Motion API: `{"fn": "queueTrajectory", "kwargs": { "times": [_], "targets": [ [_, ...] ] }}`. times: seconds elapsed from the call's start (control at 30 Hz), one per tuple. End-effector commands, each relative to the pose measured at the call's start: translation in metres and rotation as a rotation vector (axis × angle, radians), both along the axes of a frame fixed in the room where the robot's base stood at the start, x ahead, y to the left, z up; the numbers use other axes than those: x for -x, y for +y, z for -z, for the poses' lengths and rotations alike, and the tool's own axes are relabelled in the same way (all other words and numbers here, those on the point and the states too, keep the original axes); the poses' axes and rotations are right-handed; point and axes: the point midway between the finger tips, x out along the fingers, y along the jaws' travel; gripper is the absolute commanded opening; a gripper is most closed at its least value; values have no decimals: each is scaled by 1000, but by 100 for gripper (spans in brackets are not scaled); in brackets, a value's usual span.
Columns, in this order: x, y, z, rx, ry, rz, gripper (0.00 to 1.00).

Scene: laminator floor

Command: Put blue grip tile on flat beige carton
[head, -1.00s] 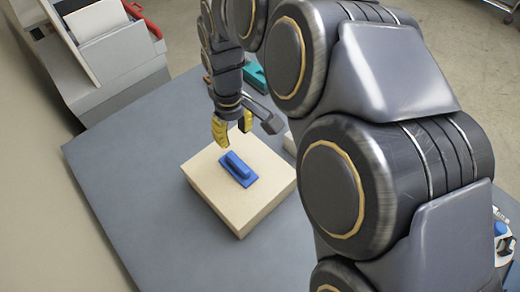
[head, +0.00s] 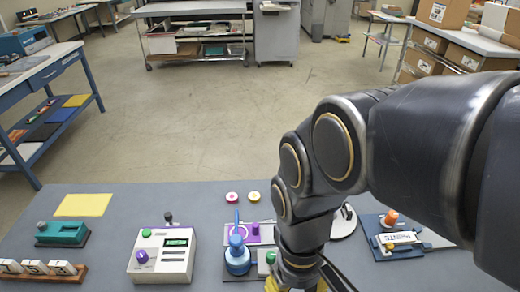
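Neither the blue grip tile nor the flat beige carton is in the head view now. My gripper (head: 296,285) is at the bottom edge of the view, below my arm's wrist, with only the upper part of its yellow fingers showing. Its fingertips are cut off by the frame, so its opening and anything between the fingers are hidden.
The grey table (head: 120,220) holds a yellow sheet (head: 83,205), a teal device (head: 62,233), a white control box (head: 162,256), a blue knobbed tool (head: 238,258) and a blue-based PRINTS device (head: 400,240). Beyond it is open floor (head: 215,120). A blue-legged bench (head: 45,80) stands left.

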Motion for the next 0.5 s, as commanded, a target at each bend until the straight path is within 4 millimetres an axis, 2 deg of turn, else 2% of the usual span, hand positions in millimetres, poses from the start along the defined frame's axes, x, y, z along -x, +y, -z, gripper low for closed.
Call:
{"fn": "queueTrajectory", "kwargs": {
  "times": [0.03, 0.1, 0.2, 0.3, 0.5],
  "targets": [
    [15, -16, 0, 6, 2, 95, 34],
    [31, -29, 2, 12, 11, 196, 34],
    [48, -39, 5, 17, 24, 293, 34],
    [56, -43, 7, 19, 28, 337, 34],
    [57, -43, 7, 18, 29, 345, 34]
  ]
}}
